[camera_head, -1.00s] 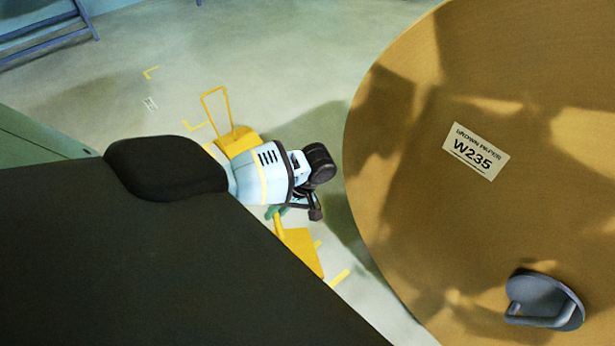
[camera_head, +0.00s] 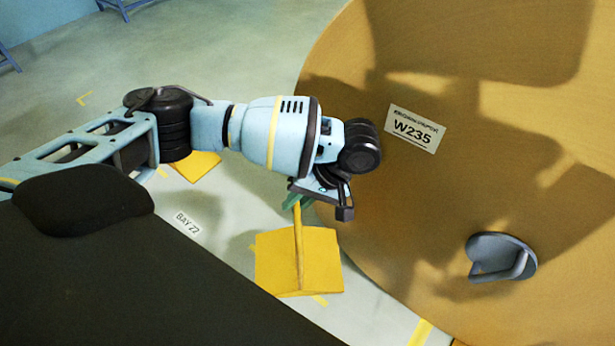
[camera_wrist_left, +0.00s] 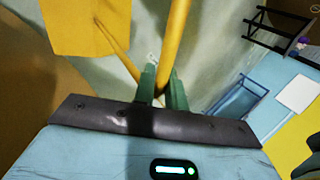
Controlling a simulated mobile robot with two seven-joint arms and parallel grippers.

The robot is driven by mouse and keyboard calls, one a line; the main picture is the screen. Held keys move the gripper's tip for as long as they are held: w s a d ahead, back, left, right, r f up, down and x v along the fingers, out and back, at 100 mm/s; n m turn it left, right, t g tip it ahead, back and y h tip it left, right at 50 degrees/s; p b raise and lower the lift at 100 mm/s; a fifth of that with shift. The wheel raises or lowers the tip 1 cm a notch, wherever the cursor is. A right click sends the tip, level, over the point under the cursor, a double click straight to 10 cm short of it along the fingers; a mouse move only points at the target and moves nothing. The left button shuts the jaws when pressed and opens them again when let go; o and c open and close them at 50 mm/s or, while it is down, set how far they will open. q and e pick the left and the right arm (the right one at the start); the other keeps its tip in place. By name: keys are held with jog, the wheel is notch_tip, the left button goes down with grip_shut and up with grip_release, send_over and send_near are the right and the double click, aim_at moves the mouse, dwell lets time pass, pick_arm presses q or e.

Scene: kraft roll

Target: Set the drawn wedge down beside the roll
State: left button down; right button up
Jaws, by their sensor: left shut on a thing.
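The kraft roll (camera_head: 385,200) stands on the right in the head view, its flat end with a W235 label towards me. My left gripper (camera_head: 295,201) is in front of the roll's lower left edge. Its green fingers are shut on the handle of a yellow wedge (camera_head: 322,262). The wedge hangs below the gripper, to the left of the roll; whether it touches the floor I cannot tell. In the left wrist view, the fingers (camera_wrist_left: 162,85) close on the yellow handle, with the wedge body (camera_wrist_left: 85,25) at upper left.
A second yellow wedge (camera_head: 197,166) is on the floor, partly hidden behind my left arm. A grey handle plate (camera_head: 500,258) sticks out of the roll's end. The floor has yellow tape marks and a BAY 22 label (camera_head: 188,224). Open floor (camera_head: 230,65) lies behind my arm.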

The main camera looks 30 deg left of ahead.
pick_arm(q)
notch_tip(320, 180, up, 13)
jog(key=w+d+m+t+y, duration=0.1)
jog(key=m+t, duration=0.3)
jog(key=m, duration=0.3)
jog(key=shift+d, duration=0.35)
jog(key=shift+r, duration=0.1)
